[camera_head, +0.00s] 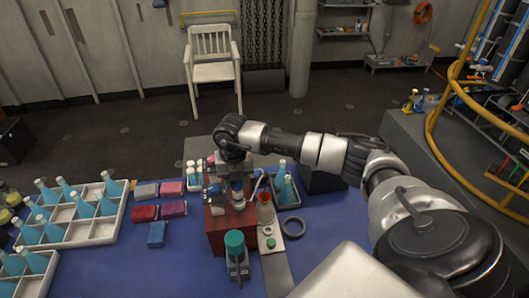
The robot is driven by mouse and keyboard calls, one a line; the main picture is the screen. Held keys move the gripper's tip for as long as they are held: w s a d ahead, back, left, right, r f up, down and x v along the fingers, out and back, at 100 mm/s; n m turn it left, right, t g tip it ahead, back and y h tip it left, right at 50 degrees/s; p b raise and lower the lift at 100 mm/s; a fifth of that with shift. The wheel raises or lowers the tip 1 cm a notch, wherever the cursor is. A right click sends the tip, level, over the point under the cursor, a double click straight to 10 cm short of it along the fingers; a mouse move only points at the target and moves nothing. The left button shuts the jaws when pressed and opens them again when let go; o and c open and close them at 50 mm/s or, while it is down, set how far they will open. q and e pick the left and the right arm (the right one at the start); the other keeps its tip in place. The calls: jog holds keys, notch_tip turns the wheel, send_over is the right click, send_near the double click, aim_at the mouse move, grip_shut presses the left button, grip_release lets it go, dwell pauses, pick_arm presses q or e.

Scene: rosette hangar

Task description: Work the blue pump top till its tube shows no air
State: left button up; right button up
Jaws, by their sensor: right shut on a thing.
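My right gripper (236,176) reaches in from the right and points down over a dark red box (218,240) on the blue table. It is shut on a small white and blue piece (238,197) that stands above the box, apparently the pump top; the gripper covers part of it. Another small blue piece (213,189) sits just left of the gripper. The tube and any air in it are too small and covered to make out. My left gripper is not in view.
A teal-capped grey object (235,245) stands in front. White crates (70,233) with several teal bottles fill the left. Free blue table (180,270) lies front left.

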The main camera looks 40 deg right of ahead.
jog(key=shift+r+p, duration=0.7)
jog(key=shift+r, duration=0.3)
jog(key=shift+f+b, duration=0.8)
jog(key=shift+f, duration=0.25)
dwell(0.5)
jog(key=shift+r+p, duration=0.75)
jog(key=shift+r, duration=0.4)
jog(key=shift+f+b, duration=0.9)
jog(key=shift+f, duration=0.25)
jog(key=o, duration=0.7)
jog(key=shift+r, duration=0.15)
jog(key=shift+r+p, duration=2.35)
jog(key=shift+r, duration=1.05)
